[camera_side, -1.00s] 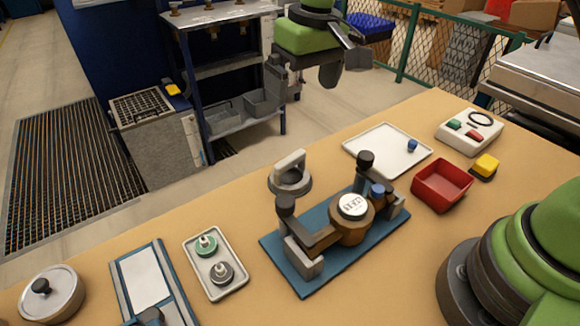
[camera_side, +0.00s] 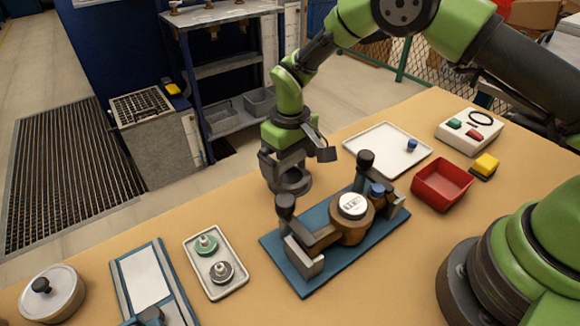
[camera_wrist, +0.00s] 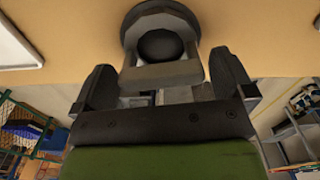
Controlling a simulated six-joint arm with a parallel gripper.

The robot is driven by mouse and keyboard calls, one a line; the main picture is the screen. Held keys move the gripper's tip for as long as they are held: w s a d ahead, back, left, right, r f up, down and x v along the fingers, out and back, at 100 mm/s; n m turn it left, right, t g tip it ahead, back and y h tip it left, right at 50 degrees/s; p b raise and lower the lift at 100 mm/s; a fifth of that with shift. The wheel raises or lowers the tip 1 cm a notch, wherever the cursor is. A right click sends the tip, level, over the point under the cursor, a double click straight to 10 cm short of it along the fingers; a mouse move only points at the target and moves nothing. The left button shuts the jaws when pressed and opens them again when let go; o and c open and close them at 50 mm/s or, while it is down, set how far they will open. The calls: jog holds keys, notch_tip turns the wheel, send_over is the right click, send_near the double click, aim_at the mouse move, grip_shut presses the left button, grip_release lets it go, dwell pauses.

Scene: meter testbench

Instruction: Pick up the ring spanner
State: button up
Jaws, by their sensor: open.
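The ring spanner (camera_side: 299,188) is a dark grey ring lying on the tan bench, with a pale upright handle. In the side view my gripper (camera_side: 286,168) is directly over it and hides most of the handle. In the wrist view the ring (camera_wrist: 158,17) is at the top, and its pale handle bar lies between my two fingers (camera_wrist: 162,76). My fingers are open, one on each side of the handle, with a gap visible on each side.
A blue fixture plate (camera_side: 335,262) with a brass meter and dark clamps stands just right and in front. A tray with two fittings (camera_side: 238,284) is to the front left. A white tray (camera_side: 372,142) and red bin (camera_side: 441,178) are to the right.

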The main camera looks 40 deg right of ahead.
jog(key=shift+f, duration=0.85)
jog(key=c, duration=0.9)
jog(key=shift+r, duration=0.15)
